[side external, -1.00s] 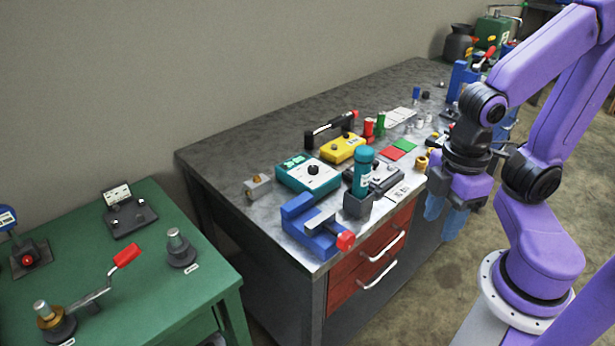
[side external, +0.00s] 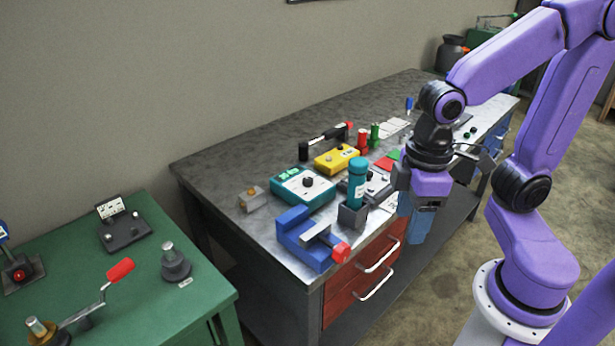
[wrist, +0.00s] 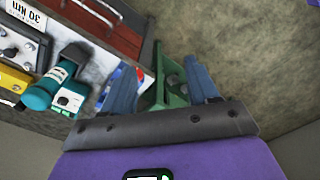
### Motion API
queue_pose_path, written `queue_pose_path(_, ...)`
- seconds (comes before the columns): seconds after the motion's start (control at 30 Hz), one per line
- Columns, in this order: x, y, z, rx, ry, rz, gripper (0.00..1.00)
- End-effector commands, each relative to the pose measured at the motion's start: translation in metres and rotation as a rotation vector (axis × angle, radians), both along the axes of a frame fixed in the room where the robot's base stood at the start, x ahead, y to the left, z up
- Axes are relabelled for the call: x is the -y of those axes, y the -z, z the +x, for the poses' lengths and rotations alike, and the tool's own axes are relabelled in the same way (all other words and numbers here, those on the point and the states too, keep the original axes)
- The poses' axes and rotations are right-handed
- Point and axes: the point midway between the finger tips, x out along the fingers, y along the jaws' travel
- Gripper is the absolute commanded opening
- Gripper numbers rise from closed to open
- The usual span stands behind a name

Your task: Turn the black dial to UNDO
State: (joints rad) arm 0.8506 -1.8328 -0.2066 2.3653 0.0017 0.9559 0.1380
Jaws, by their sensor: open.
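A teal box with a white top panel (side external: 300,190) sits on the grey bench and carries a black dial (side external: 308,182). The dial's markings are too small to read. A yellow box (side external: 338,158) behind it also has a small dark knob. My gripper (side external: 418,235) hangs with its blue fingers pointing down, in front of the bench's drawer side and right of the teal box, touching nothing. In the wrist view my gripper (wrist: 162,75) has its fingers spread and empty. Part of the teal box (wrist: 70,98) shows there, but I cannot make out its dial.
A teal bottle (side external: 357,178) in a grey holder stands between the teal box and my gripper. A blue vise (side external: 306,240) with a red knob sits at the near corner. Red and green cylinders stand behind. A green table (side external: 150,285) with a red-handled crank is at left.

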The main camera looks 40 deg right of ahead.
Motion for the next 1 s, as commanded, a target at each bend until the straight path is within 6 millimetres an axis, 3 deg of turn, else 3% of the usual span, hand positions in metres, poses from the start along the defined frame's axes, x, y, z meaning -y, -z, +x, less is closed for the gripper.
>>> queue_pose_path(0.2, -0.021, -0.017, 0.083, -0.008, 0.442, -0.002, 0.59)
queue_pose_path(0.47, -0.013, -0.027, 0.185, -0.018, 0.959, -0.004, 0.59)
queue_pose_path(0.67, 0.017, -0.028, 0.260, -0.024, 1.358, -0.004, 0.59)
queue_pose_path(0.8, 0.050, -0.025, 0.307, -0.027, 1.633, -0.003, 0.59)
queue_pose_path(1.0, 0.097, -0.020, 0.349, -0.033, 1.937, -0.003, 0.59)
